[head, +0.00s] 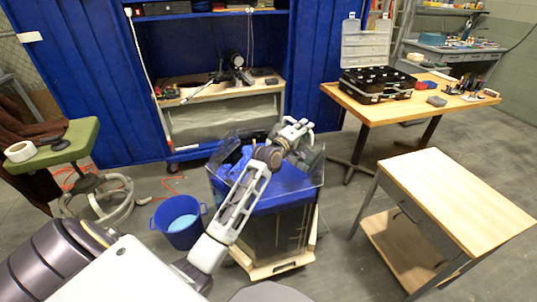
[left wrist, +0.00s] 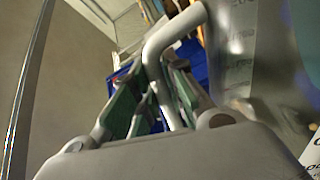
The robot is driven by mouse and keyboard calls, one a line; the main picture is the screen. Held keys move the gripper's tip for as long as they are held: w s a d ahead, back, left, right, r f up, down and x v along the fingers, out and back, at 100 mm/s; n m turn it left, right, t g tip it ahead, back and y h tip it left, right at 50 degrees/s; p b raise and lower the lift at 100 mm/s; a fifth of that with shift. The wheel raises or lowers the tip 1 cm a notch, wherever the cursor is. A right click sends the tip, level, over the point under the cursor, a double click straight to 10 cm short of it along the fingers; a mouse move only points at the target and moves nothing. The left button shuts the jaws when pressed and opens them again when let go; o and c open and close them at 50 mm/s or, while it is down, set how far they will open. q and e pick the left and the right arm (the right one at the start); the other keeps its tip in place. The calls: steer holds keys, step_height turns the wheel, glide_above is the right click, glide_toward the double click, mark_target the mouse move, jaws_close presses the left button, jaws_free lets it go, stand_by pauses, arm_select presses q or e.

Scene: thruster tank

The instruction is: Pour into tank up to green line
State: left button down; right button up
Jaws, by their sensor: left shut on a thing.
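The tank (head: 262,238) stands on the floor in the middle of the head view, with clear upper walls and a blue band below them. I cannot make out a green line on it. My left gripper (head: 298,132) is over the tank's far right rim, partly hidden by its own wrist. In the left wrist view my left gripper (left wrist: 155,95) has its green-padded fingers shut on a pale curved handle (left wrist: 156,42). The handle seems to belong to a translucent, labelled container (left wrist: 235,50) at the right. The container's contents and tilt cannot be told. My right gripper is not in view.
A blue bucket (head: 180,222) with pale blue content stands left of the tank. A green stool (head: 62,147) is at the left, a wooden-topped cart (head: 460,200) at the right. A workbench (head: 440,108) with a black case stands behind. Blue cabinets (head: 95,80) close the back.

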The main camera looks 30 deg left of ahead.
mark_target(311, 131)
arm_select(q)
steer(key=shift+d, duration=0.1)
stand_by(0.7)
steer(key=shift+d+r+m, duration=0.15)
steer(key=shift+d+m, duration=0.15)
steer(key=shift+d, duration=0.3)
steer(key=shift+s+d+r+m, duration=0.15)
steer(key=shift+d+m, duration=0.15)
steer(key=shift+d, duration=0.5)
steer(key=shift+d+r+p, duration=0.1)
steer(key=shift+d+p, duration=0.05)
steer(key=shift+p, duration=0.15)
steer(key=shift+d+r+m+p, duration=0.1)
steer(key=shift+d+m+p, duration=0.4)
steer(key=shift+m, duration=0.2)
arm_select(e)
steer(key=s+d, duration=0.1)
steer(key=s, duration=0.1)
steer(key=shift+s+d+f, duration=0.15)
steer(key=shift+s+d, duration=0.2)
arm_select(q)
steer(key=shift+d, duration=0.15)
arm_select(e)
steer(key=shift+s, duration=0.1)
